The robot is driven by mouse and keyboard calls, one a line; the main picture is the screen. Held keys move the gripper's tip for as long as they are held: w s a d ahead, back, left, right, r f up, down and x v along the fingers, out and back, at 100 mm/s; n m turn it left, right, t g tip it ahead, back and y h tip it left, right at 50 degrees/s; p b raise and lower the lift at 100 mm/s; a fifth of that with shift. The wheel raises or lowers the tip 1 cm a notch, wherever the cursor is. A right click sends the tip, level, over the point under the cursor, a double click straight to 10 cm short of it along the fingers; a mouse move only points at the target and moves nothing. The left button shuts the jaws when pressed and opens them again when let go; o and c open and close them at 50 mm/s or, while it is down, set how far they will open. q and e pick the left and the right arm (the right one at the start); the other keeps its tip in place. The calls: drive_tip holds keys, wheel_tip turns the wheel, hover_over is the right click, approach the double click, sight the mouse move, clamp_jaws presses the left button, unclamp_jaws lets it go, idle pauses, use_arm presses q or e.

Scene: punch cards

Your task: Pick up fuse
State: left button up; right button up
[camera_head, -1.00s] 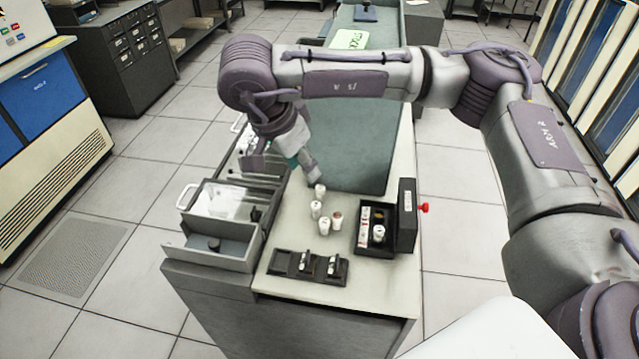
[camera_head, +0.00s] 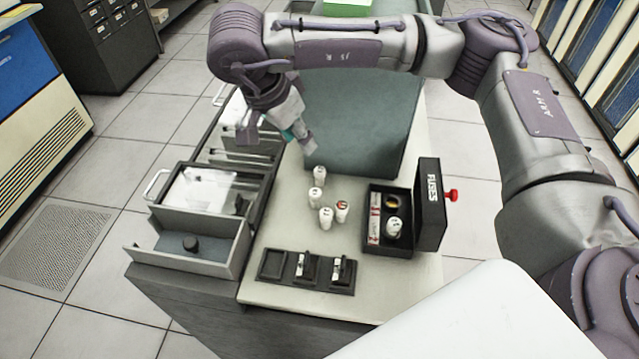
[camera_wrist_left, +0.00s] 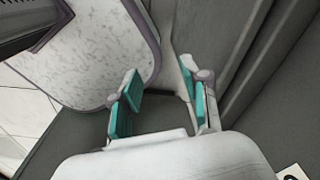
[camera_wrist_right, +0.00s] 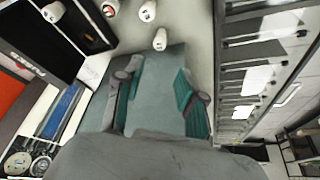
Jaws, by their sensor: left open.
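Several white cylindrical fuses stand on the cabinet top in the head view: one at the back (camera_head: 319,175), one in front of it (camera_head: 315,197), and a pair nearer me (camera_head: 325,217) (camera_head: 341,211). Another white fuse (camera_head: 393,227) sits in the open black FUSES box (camera_head: 431,207). My right gripper (camera_head: 303,141) hangs just behind the back fuse, apart from it. In the right wrist view it (camera_wrist_right: 160,85) is open and empty, with a fuse (camera_wrist_right: 160,39) beyond its tips. My left gripper (camera_wrist_left: 160,95) is open and empty in the left wrist view.
A black holder strip (camera_head: 270,264) with small pale pieces in two slots lies at the front of the top. Open grey drawers (camera_head: 200,225) stand along the left. A grey-green panel (camera_head: 350,115) rises behind the fuses. The cabinet top (camera_head: 285,225) is bare around them.

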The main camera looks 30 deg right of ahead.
sight(318, 172)
drive_tip(key=p+x, duration=0.2)
drive_tip(key=x, duration=0.6)
drive_tip(key=shift+f, duration=0.35)
drive_tip(key=shift+d+f+p, duration=0.15)
drive_tip(key=shift+f+p, duration=0.1)
drive_tip(key=shift+p, duration=0.05)
drive_tip(key=p+x, duration=0.3)
drive_tip(key=x, duration=0.1)
drive_tip(key=shift+d+f, duration=0.2)
drive_tip(key=shift+f, duration=0.15)
drive_tip(key=shift+w+d+f, duration=0.1)
drive_tip(key=shift+f, duration=0.25)
use_arm(q)
drive_tip(key=r, duration=0.2)
drive_tip(key=w+r, duration=0.1)
drive_tip(key=r, duration=0.2)
drive_tip(key=shift+w+d, duration=0.1)
drive_tip(key=shift+w, duration=0.05)
use_arm(e)
clamp_jaws()
